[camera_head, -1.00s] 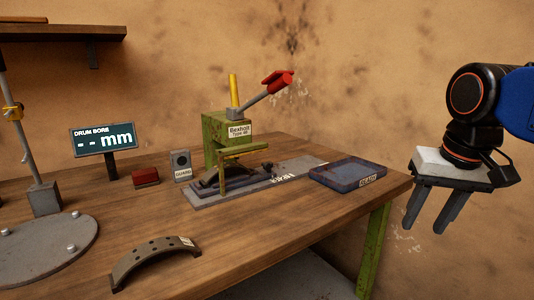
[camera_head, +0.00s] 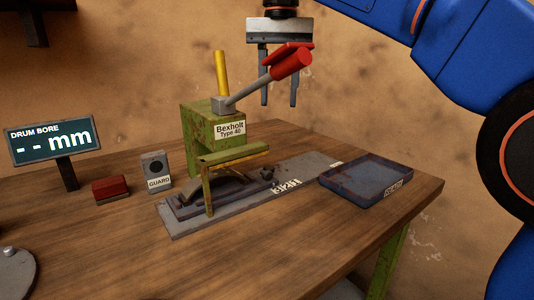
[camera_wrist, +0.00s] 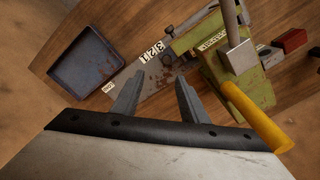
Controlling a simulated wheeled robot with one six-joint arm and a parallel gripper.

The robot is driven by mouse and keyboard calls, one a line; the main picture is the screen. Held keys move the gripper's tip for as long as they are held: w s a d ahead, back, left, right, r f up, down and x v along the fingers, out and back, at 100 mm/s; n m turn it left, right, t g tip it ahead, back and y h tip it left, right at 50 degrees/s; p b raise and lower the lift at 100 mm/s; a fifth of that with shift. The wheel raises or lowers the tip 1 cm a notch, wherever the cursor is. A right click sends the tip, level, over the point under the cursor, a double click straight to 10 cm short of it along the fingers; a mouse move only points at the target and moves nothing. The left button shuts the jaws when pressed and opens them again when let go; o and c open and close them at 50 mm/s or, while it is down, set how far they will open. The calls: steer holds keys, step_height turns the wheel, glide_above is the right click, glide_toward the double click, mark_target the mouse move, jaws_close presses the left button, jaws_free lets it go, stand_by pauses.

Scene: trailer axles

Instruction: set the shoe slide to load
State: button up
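The shoe slide is a dark carriage (camera_head: 188,208) with a curved brake shoe (camera_head: 228,190) on it. It sits on a long grey track (camera_head: 312,168) under the frame of the green press (camera_head: 208,135), at the track's left end. The wrist view shows the track's bare right part (camera_wrist: 160,78); the carriage is hidden there.
A blue tray (camera_head: 365,181) sits right of the track. A yellow post (camera_head: 222,78) rises from the press. A guard box (camera_head: 155,172), a red block (camera_head: 111,188) and a drum bore display (camera_head: 52,138) stand left. Bare wooden table (camera_head: 270,255) lies in front.

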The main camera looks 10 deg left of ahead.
steer(key=f, duration=0.5)
steer(key=a+f, duration=0.1)
steer(key=f, duration=0.5)
steer(key=a+f, duration=0.1)
steer(key=f, duration=0.5)
steer(key=shift+w+a, duration=0.1)
steer(key=shift+w, duration=0.2)
jaws_close()
